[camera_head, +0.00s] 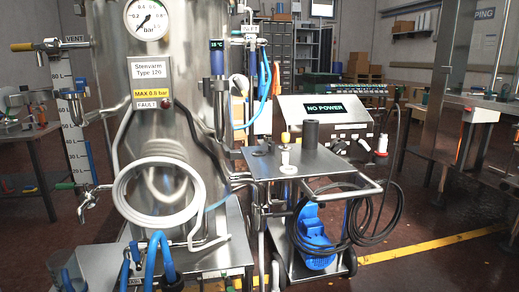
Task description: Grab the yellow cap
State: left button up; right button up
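A small yellow cap (285,138) shows at the back left of the steel cart top (335,168), left of a dark upright cylinder (311,133). It is small in the picture, and I cannot tell whether it sits on a post or directly on the cart. A white knobbed fitting (288,162) stands in front of it, nearer to me. Neither of my grippers shows in the head view.
A steel tank with a pressure gauge (147,18) and a coiled pale hose (160,192) stands left of the cart. A control box reading NO POWER (324,109) is behind the cart top. A blue pump (312,238) and black cables (372,222) are below. The cart top's right side is clear.

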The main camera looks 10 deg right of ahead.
aim_at(284, 137)
jog(key=i+l, duration=0.1)
jog(key=l, duration=0.35)
jog(key=i+l, duration=0.1)
jog(key=l, duration=0.35)
jog(key=i+l, duration=0.1)
jog(key=l, duration=0.35)
jog(key=i+l, duration=0.1)
jog(key=l, duration=0.3)
jog(key=z, duration=0.05)
